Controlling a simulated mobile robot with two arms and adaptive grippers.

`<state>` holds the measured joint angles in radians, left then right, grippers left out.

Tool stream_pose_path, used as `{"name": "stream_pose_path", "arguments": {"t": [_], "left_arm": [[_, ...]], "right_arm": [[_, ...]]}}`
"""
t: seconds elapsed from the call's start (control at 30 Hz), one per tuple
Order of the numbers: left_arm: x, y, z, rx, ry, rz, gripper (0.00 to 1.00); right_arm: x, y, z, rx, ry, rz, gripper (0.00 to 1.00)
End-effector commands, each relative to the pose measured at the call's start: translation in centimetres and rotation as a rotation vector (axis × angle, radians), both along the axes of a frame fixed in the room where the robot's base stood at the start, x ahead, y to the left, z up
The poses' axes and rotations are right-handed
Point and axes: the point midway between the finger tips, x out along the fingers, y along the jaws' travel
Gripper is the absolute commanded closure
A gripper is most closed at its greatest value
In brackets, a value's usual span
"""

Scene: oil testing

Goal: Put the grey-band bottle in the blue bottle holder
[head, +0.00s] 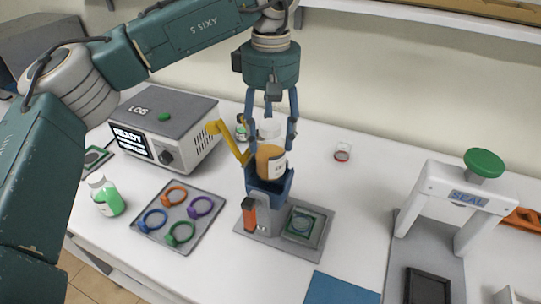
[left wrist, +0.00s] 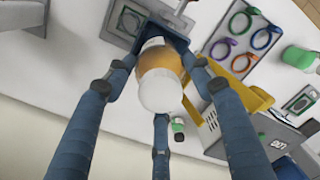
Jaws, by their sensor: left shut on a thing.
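The bottle (head: 270,162) holds amber liquid, has a pale cap and a white label, and stands about upright. A grey band is not clearly visible on it. My left gripper (head: 271,138) comes down from above with its blue fingers around the bottle and is shut on it. The blue bottle holder (head: 283,187) is directly under the bottle, and the bottle's lower end is hidden behind the holder's front wall. I cannot tell if it rests on the bottom. The left wrist view shows the bottle (left wrist: 160,82) between the fingers, with the blue holder (left wrist: 150,28) beyond it. My right gripper is not in view.
The LOG box (head: 172,118), a tray (head: 150,240) of coloured rings and a green-liquid bottle (head: 106,197) are left. A small red-based jar (head: 342,152) and the SEAL press (head: 470,198) are right.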

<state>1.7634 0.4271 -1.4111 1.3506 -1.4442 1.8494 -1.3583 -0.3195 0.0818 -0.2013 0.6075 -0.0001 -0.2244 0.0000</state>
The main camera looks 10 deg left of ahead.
Motion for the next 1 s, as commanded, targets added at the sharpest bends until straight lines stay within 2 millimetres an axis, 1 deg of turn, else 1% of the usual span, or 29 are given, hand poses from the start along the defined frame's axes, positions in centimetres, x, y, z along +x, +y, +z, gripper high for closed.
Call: {"name": "stream_pose_path", "arguments": {"t": [0.03,0.13,0.2,0.27,0.37,0.5,0.6,0.7,0.93,0.97,1.0], "left_arm": [[-0.1,0.0,-0.6,-0.001,0.001,-0.001,1.0],[0.0,0.0,-1.9,-0.001,0.0,0.0,1.0],[0.0,0.0,-2.5,-0.002,-0.002,0.001,1.0],[0.0,0.0,-2.8,-0.002,-0.002,0.001,1.0],[0.0,0.0,-3.6,-0.001,0.0,0.0,1.0],[-0.1,0.0,-5.6,-0.001,0.001,0.0,1.0],[0.0,0.0,-6.8,-0.002,-0.001,0.0,1.0],[0.0,-0.1,-7.0,-0.003,-0.003,0.0,1.0],[0.0,-0.1,-7.3,-0.002,-0.002,0.0,1.0],[0.0,0.0,-7.3,-0.002,-0.001,0.0,0.41],[0.0,0.0,-7.2,-0.002,-0.001,0.0,0.33]], "right_arm": [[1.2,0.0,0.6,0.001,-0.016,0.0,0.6],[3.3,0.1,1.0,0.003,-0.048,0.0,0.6],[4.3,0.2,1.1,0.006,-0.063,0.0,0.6],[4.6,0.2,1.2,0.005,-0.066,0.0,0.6],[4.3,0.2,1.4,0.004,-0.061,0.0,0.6],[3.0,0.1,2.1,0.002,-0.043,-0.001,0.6],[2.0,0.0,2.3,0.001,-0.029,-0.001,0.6],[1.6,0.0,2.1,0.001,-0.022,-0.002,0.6],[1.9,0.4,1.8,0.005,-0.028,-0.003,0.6],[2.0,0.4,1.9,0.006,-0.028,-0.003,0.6],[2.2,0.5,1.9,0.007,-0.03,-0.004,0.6]]}}
